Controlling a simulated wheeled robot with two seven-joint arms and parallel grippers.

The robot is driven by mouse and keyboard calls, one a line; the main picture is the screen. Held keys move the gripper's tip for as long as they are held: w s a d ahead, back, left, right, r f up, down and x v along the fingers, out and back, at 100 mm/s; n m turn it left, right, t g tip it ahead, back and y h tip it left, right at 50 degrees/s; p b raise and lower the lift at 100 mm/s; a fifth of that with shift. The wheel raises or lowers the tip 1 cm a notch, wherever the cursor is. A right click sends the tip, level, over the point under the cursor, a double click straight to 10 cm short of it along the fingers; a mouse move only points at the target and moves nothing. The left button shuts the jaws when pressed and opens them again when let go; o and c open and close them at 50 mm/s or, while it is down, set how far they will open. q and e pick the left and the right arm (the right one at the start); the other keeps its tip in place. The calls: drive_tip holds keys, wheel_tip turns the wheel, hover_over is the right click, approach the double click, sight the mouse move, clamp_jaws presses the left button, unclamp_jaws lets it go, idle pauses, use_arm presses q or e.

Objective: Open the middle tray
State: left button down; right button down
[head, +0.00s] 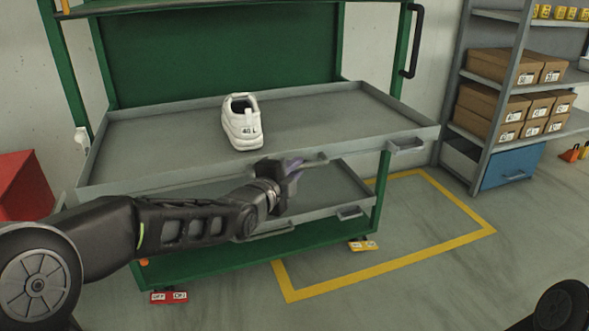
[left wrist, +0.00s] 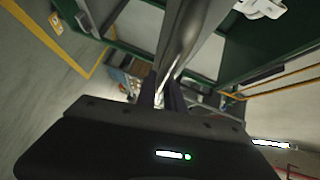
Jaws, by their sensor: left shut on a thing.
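The grey middle tray (head: 330,115) lies in the green cart, between a top shelf and a lower tray. A white shoe marked 40 L (head: 241,122) stands on the middle tray. My left gripper (head: 292,171) is at the tray's front edge, left of the corner handle (head: 405,145). It is shut on the tray's front edge or a grip there; the arm and fingers hide exactly which. In the left wrist view the fingers (left wrist: 162,92) close on a grey metal strip (left wrist: 185,40). My right gripper does not show.
A lower tray (head: 330,190) has its own handle (head: 349,212). A grey rack (head: 490,100) with cardboard boxes stands right, a red box (head: 25,185) left. Yellow floor lines (head: 390,263) mark clear floor at the front right. Red and yellow caster brakes (head: 169,297) stick out below the cart.

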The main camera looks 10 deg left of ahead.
use_arm(q)
drive_tip(key=c, duration=1.5)
unclamp_jaws()
drive_tip(key=shift+o, duration=0.2)
drive_tip(key=p+v, duration=0.2)
drive_tip(key=v, duration=0.5)
drive_tip(key=shift+s, duration=0.35)
drive_tip(key=shift+a, duration=0.15)
